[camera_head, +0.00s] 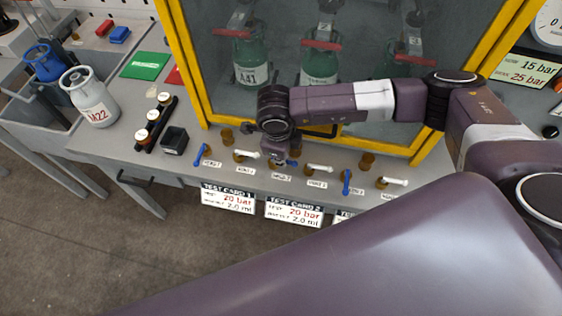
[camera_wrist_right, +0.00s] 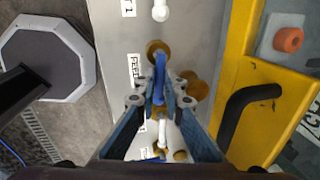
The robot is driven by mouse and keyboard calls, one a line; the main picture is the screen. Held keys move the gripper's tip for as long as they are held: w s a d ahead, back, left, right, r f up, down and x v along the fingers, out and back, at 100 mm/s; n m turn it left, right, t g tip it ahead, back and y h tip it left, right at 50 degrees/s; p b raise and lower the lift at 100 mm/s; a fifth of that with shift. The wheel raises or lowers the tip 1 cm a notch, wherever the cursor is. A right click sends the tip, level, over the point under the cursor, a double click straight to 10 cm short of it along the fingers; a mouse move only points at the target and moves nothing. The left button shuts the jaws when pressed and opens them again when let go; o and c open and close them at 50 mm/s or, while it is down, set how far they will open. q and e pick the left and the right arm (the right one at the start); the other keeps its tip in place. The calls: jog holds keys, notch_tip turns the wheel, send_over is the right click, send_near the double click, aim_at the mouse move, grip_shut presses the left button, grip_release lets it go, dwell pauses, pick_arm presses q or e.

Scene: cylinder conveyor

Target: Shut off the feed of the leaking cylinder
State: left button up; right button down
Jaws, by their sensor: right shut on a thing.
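Three green cylinders stand behind the glass of a yellow-framed cabinet (camera_head: 199,70). The left one (camera_head: 250,62) is marked A41; the middle one (camera_head: 320,65) is beside it and the right one (camera_head: 398,62) is partly behind my arm. I cannot tell which leaks. Below them runs a row of small brass valves with blue or white levers and labels. My right gripper (camera_head: 277,152) is over the third valve from the left. In the right wrist view the gripper (camera_wrist_right: 160,100) is shut on a blue lever (camera_wrist_right: 160,70), its fingers on both sides. My left gripper is not in view.
The bench (camera_head: 228,181) carries a black box (camera_head: 174,141) and a black rack of jars (camera_head: 154,123). A white cylinder M22 (camera_head: 93,100) and a blue one (camera_head: 43,65) stand at left. Test cards (camera_head: 228,198) hang on the front edge. A black door handle (camera_wrist_right: 245,105) is close to the gripper.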

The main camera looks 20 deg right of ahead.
jog(key=shift+w+n+b, duration=0.15)
jog(key=shift+n+b, duration=0.2)
jog(key=shift+n, duration=0.05)
jog(key=shift+r, duration=0.1)
jog(key=shift+d, duration=0.1)
jog(key=c, duration=2)
grip_release()
jog(key=r, duration=0.4)
jog(key=s+a+r, duration=0.1)
jog(key=r, duration=0.2)
jog(key=s+r, duration=0.1)
jog(key=r, duration=0.3)
jog(key=shift+a+r, duration=0.15)
jog(key=shift+r, duration=0.2)
jog(key=shift+s+f, duration=0.1)
